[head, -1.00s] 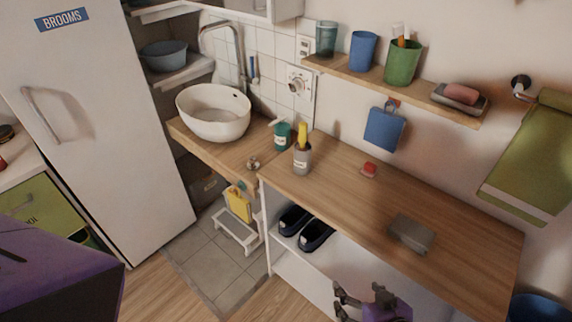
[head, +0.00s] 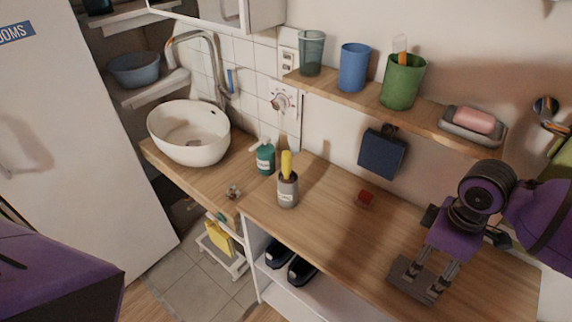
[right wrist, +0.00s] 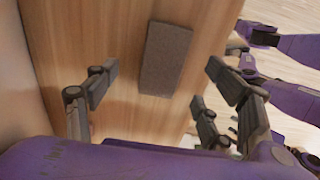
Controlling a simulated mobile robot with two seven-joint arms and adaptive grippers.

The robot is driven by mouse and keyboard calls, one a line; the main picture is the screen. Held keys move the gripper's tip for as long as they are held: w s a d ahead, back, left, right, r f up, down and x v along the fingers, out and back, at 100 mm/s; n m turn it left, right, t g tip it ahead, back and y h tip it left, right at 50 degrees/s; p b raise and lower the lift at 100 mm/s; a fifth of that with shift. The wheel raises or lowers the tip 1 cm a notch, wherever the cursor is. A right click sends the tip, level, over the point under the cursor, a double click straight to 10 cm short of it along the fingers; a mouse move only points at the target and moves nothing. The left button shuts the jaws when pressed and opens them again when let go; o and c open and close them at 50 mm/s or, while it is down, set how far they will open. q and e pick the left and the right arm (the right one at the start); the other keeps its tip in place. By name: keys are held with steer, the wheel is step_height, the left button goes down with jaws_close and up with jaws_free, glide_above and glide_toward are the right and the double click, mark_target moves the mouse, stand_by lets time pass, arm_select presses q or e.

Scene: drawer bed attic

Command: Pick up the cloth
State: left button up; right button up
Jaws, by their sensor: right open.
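A small flat grey rectangle, which looks like the folded cloth (head: 416,281), lies on the wooden counter near its front edge. In the right wrist view the cloth (right wrist: 166,58) shows whole, lying flat on the wood. My right gripper (head: 426,277) points down over it with its fingers apart. In the right wrist view the gripper (right wrist: 163,85) is open and empty, and the cloth lies ahead between the fingers. In the head view the fingers partly hide the cloth; I cannot tell whether they touch it. My left gripper is not in the head view.
A shelf (head: 345,96) with cups and a soap dish overhangs behind.

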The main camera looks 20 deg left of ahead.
mark_target(417, 276)
steer(key=shift+s+a+f, duration=0.1)
steer(key=shift+s+f, duration=0.45)
steer(key=shift+f, duration=0.3)
steer(key=shift+w+f, duration=0.1)
steer(key=shift+f, duration=0.3)
steer(key=f, duration=0.3)
steer(key=shift+w+a+f, duration=0.2)
steer(key=shift+a+f, duration=0.1)
steer(key=shift+f, duration=0.35)
steer(key=c, duration=1.2)
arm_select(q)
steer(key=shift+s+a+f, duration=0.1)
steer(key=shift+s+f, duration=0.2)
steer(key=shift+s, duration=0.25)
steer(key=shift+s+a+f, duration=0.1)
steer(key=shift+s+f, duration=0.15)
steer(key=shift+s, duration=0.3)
arm_select(e)
steer(key=shift+r, duration=0.1)
